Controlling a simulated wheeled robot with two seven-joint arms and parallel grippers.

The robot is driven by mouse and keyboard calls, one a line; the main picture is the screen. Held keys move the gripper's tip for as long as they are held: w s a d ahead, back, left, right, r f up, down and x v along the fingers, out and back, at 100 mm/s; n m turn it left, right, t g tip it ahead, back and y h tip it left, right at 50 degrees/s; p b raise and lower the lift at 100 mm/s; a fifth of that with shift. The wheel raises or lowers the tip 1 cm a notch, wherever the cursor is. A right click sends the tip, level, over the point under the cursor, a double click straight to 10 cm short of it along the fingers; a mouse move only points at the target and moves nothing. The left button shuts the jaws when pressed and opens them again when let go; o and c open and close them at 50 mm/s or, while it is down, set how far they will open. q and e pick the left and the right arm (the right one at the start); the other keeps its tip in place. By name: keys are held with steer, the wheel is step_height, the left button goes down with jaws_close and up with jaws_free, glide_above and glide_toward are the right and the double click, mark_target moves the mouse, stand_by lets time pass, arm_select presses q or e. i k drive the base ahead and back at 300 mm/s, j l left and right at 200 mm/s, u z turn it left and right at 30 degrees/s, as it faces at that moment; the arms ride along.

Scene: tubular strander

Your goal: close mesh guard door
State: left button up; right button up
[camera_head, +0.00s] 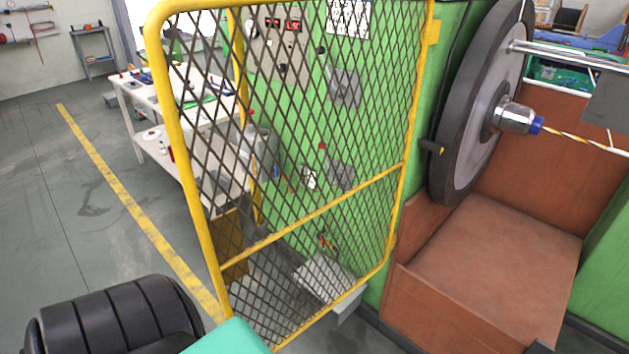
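The mesh guard door (296,206) fills the middle of the head view. It has a yellow tubular frame (186,165), a yellow cross rail and dark diamond mesh. Its right side meets the green machine wall by a yellow bracket (434,32). Its left side stands out towards me, away from the large wheel and reddish bay on the right, so it appears swung open.
A dark wheel (452,125) with a metal spindle stands right of the door, above a reddish-brown bay (490,275). Behind the mesh are a green panel with controls and a white workbench (140,104). Grey floor with a yellow line (140,215) is open at left.

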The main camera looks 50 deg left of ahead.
mark_target(222, 242)
steer(key=j+z, duration=0.1)
steer(key=j, duration=0.5)
steer(key=k+j, duration=0.1)
steer(key=j, duration=0.55)
steer(key=k+j+z, duration=0.15)
steer(key=j, duration=0.45)
steer(key=j+z, duration=0.1)
steer(key=j, duration=0.5)
